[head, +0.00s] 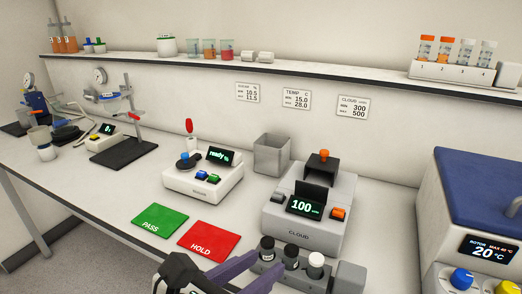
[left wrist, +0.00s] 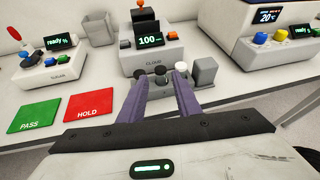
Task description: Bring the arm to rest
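My left gripper (head: 270,264) comes in at the bottom of the head view, its two purple fingers spread apart. In the left wrist view the open fingers (left wrist: 160,88) point toward a small grey rack (head: 258,268) holding two black-capped vials (head: 290,254) and one white-capped vial (head: 316,264). The fingers overlap part of the rack in both views. I see nothing clamped between them, and cannot tell whether they touch the rack. My right gripper is in neither view.
The grey CLOUD meter (head: 305,226) reads 100 just behind the rack. Green PASS (head: 160,221) and red HOLD (head: 208,241) mats lie left, near the front edge. A blue-lidded centrifuge (head: 480,185) stands right. A grey bin (head: 271,155) and a shelf (head: 340,72) are behind.

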